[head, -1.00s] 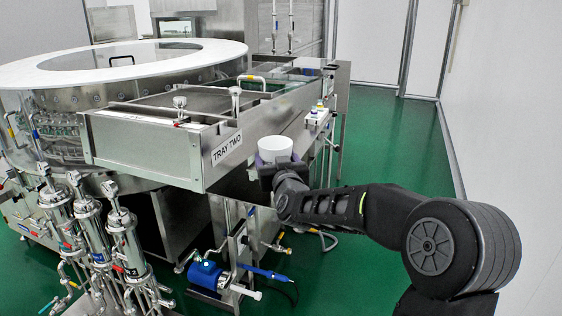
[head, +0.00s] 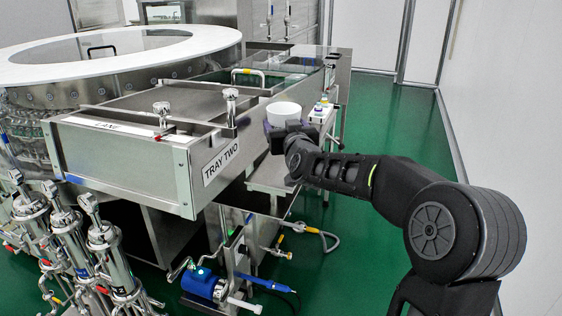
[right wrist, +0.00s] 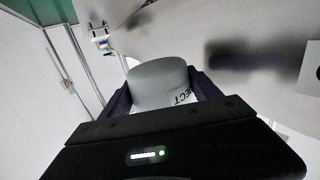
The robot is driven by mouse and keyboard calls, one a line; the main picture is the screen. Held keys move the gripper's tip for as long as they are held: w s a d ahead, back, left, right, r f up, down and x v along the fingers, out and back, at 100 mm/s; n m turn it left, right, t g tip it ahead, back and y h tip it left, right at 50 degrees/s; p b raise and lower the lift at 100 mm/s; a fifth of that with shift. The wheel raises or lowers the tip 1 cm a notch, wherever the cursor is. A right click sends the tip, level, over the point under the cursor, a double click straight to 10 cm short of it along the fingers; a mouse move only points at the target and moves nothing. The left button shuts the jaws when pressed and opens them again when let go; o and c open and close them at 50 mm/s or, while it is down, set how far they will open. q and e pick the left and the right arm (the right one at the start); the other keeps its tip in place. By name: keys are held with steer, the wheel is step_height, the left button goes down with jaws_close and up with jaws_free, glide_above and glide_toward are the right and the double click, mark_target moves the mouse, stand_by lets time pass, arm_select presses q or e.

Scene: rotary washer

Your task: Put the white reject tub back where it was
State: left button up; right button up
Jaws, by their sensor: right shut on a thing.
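The white reject tub (head: 284,112) is a round, open-topped white cup in the head view, upright beside the right side of the tray labelled TRAY TWO. My right gripper (head: 287,129) is shut on it. In the right wrist view the tub (right wrist: 160,84) sits between the two dark fingers of the gripper (right wrist: 163,97), with the letters "ECT" showing on its side. I cannot tell whether the tub's base touches a surface, since the gripper hides it. My left gripper is not in view.
The steel TRAY TWO box (head: 120,165) stands left of the tub. A narrow steel ledge (head: 270,178) lies below the tub. A small control box with buttons (head: 322,110) is just beyond it. Steel cylinders (head: 110,250) stand front left. Green floor on the right is clear.

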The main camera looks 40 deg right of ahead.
steer(key=shift+s+a+r, duration=0.15)
steer(key=shift+s+r, duration=0.1)
steer(key=shift+s, duration=0.1)
steer(key=shift+w+f, duration=0.1)
steer(key=shift+f, duration=0.4)
glide_above(284, 168)
steer(key=shift+f, duration=2.7)
steer(key=shift+f, duration=1.95)
steer(key=shift+f+b, duration=0.15)
steer(key=shift+b, duration=0.25)
steer(key=o, duration=1.4)
